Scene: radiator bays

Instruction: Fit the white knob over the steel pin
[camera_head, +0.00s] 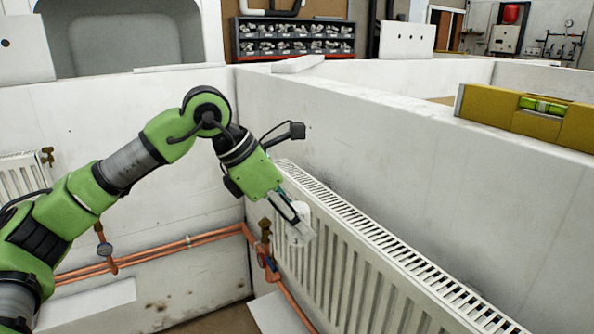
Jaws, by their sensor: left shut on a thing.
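The steel pin cannot be made out. My right gripper is not in view.
Copper pipes (170,249) run along the left bay wall and bend down beside the radiator. A yellow spirit level (530,112) lies on the right wall's top. Another radiator (22,176) is at far left. Bins (293,38) stand behind the wall.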

